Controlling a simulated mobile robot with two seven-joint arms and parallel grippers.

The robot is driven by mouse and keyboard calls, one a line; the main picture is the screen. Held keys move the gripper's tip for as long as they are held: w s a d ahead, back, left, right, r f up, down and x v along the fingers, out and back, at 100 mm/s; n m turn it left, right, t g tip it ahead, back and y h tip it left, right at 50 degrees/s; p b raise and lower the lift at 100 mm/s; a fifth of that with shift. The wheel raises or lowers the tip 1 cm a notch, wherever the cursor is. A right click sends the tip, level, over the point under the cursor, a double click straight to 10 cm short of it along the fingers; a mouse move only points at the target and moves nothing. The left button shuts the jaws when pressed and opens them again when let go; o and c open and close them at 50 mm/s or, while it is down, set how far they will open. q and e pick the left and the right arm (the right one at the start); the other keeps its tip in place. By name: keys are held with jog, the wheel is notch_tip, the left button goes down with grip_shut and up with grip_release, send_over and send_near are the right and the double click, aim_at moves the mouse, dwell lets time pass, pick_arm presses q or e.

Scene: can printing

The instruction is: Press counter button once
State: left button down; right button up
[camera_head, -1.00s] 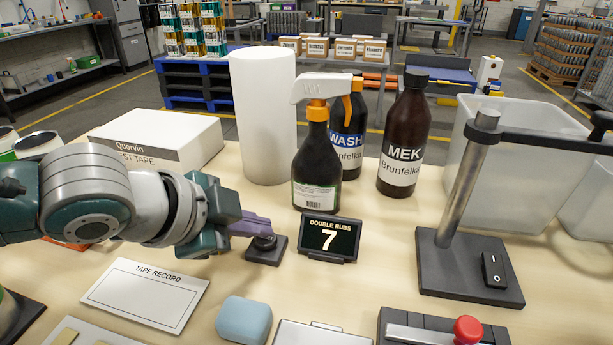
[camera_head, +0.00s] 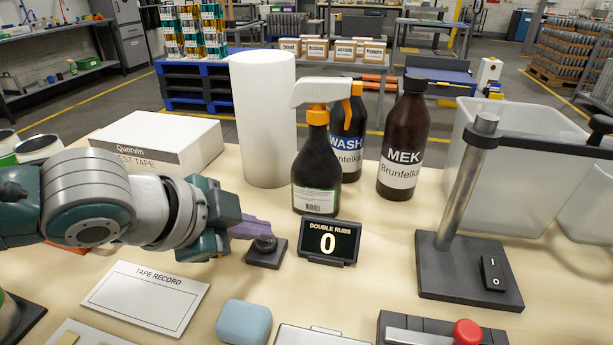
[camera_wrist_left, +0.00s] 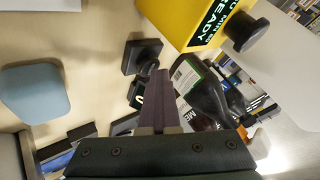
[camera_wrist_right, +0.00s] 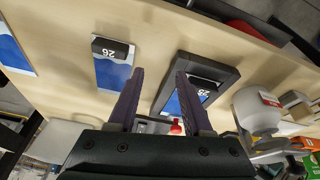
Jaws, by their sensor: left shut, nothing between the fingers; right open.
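The counter display (camera_head: 329,242) stands upright on the table, is headed "DOUBLE RUBS" and reads 0. Its black button (camera_head: 264,245) sits on a square dark base just left of it. My left gripper (camera_head: 264,231) is shut and empty, its purple fingertips right at the top of the button; I cannot tell whether they touch. The button also shows in the left wrist view (camera_wrist_left: 143,55), just past the fingertips (camera_wrist_left: 160,74). My right gripper (camera_wrist_right: 160,72) is open and empty over another stretch of table, and is outside the head view.
Behind the display stand a spray bottle (camera_head: 316,170), a wash bottle (camera_head: 350,165) and a brown MEK bottle (camera_head: 403,150). A blue block (camera_head: 244,322) and a tape record card (camera_head: 147,297) lie in front. A switch stand (camera_head: 450,270) is at right.

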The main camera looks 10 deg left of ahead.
aim_at(258, 245)
pick_arm(q)
jog(key=shift+r+p, duration=0.85)
jog(key=shift+r, duration=0.15)
pick_arm(e)
jog(key=shift+r, duration=1.1)
pick_arm(q)
notch_tip(258, 245, up, 5)
jog(key=p, duration=0.5)
pick_arm(e)
notch_tip(258, 245, up, 5)
jog(key=shift+r, duration=0.1)
